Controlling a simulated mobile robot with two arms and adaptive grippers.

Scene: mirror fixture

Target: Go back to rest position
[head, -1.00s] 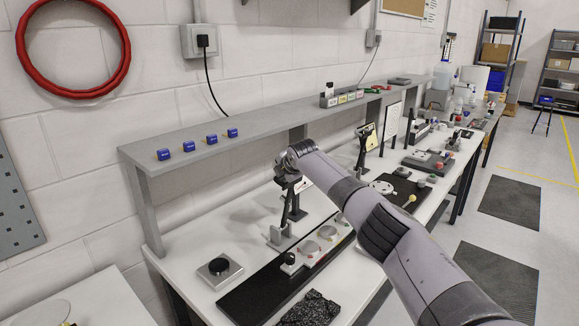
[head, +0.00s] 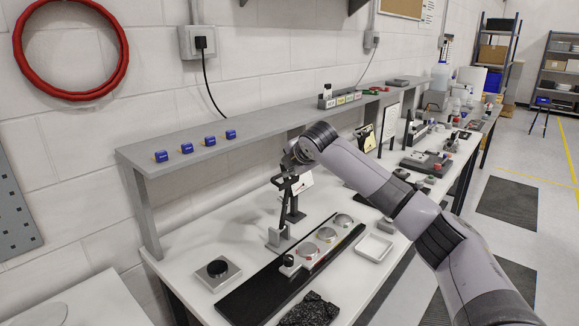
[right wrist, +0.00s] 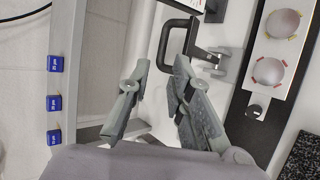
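My right gripper (head: 278,183) hangs over the workbench, just in front of the shelf. In the right wrist view its two fingers (right wrist: 160,72) are apart with nothing between them. A dark bracket-shaped piece (right wrist: 166,45) and a grey clamp-like stand (right wrist: 218,62) are beyond the fingertips; I cannot tell whether anything touches. In the head view the grey stand (head: 278,238) is on the bench below the gripper. My left gripper is not in view.
The grey shelf (head: 165,170) runs along the wall and carries several small blue blocks (head: 188,147). A black mat (head: 245,298) holds a white strip with round discs (head: 326,234). A white tray (head: 374,247) lies on the bench under my right arm. The floor at right is open.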

